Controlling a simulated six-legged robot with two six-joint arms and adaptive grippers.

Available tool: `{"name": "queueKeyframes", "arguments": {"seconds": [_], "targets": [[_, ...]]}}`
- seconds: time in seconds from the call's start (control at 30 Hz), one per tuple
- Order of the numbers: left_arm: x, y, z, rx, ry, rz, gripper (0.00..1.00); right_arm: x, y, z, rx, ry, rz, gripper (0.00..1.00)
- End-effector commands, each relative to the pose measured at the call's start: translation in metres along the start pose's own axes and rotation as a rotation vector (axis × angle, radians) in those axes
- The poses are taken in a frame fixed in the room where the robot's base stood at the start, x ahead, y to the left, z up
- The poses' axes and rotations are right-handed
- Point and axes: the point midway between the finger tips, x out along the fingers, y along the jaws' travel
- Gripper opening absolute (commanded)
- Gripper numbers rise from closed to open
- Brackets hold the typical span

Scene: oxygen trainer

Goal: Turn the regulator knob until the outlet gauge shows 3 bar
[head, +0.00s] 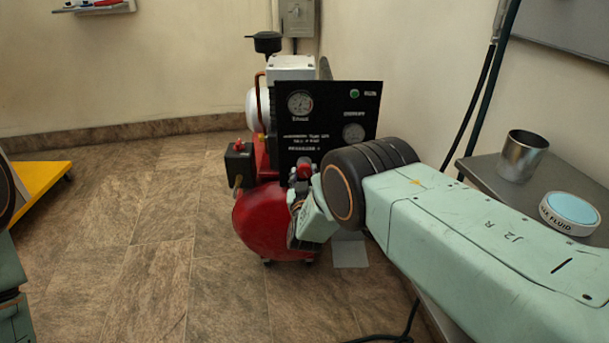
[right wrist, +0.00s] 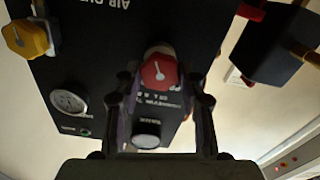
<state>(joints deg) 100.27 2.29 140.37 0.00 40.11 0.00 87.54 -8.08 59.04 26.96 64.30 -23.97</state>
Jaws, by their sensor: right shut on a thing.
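The black panel (head: 338,91) stands over the red compressor and carries two round white gauges, an upper left gauge (head: 300,103) and a lower right gauge (head: 353,132). Their labels and needle readings are too small to read, so I cannot tell which is the outlet gauge. A red knob with a pale pointer line (right wrist: 158,71) sits on the panel. My right gripper (head: 299,194) reaches the panel's lower front. In the right wrist view its fingers (right wrist: 160,88) are on both sides of the red knob, shut on it. My left gripper is out of view.
A yellow knob (right wrist: 27,38) is also on the panel. The red tank (head: 256,222) stands below it on the tiled floor. A grey bench at right holds a metal cup (head: 522,156) and a round tin (head: 569,214). The floor at left is mostly clear.

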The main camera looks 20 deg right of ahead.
Motion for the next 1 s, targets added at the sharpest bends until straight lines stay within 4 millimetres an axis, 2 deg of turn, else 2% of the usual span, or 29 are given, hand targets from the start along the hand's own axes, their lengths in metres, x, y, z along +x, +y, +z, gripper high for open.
{"name": "queueKeyframes", "arguments": {"seconds": [0.37, 1.0], "targets": [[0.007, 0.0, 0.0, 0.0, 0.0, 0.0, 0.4, 0.0, -0.001, 0.001, -0.176, 0.001, 0.0, 0.08], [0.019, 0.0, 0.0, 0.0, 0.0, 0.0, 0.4, 0.0, -0.001, 0.001, -0.777, -0.001, 0.0, 0.08]]}}
